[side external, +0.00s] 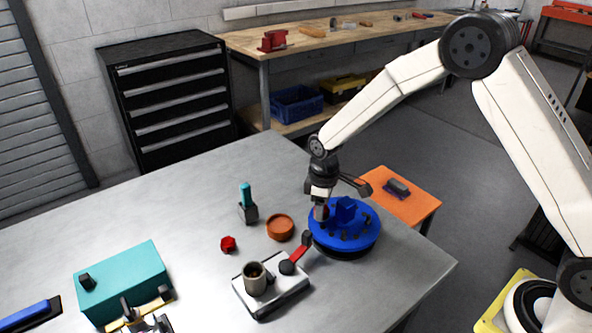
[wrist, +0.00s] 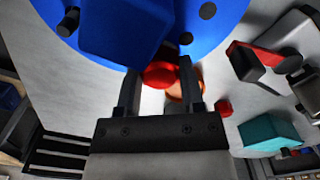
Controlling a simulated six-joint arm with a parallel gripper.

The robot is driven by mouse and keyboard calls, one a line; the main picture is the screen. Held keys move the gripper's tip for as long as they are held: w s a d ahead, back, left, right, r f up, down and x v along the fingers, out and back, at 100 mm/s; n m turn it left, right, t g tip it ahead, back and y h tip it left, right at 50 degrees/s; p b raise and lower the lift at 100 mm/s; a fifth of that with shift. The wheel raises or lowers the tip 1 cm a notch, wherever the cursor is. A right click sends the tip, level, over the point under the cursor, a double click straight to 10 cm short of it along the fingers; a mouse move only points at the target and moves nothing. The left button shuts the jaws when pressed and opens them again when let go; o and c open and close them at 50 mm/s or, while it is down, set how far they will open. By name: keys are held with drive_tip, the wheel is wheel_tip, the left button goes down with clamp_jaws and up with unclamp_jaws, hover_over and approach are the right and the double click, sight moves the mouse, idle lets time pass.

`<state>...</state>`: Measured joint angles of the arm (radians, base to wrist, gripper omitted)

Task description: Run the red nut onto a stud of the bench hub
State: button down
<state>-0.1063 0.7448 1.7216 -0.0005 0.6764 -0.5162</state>
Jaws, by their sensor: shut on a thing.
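The bench hub (side external: 358,237) is a blue disc with a raised blue centre and several dark studs, on a dark base near the table's right edge. Its blue face fills the top of the wrist view (wrist: 210,35). My gripper (side external: 321,213) points down over the hub's left part. In the wrist view my gripper (wrist: 160,80) is shut on a red nut (wrist: 159,75), held between the fingertips beside the raised blue centre. Whether the nut touches a stud is hidden. A second red piece (side external: 228,244) lies loose on the table; it also shows in the wrist view (wrist: 223,107).
A grey block (side external: 272,298) with a red lever and a beige cup stands left of the hub. An orange-brown dish (side external: 280,227), a teal-handled tool (side external: 246,200) and a teal box (side external: 122,282) stand farther left. The table's back left is clear.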

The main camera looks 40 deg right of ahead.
drive_tip(key=m, duration=0.5)
drive_tip(key=shift+w+r, duration=0.15)
drive_tip(key=m, duration=0.5)
drive_tip(key=shift+c, duration=1.8)
unclamp_jaws()
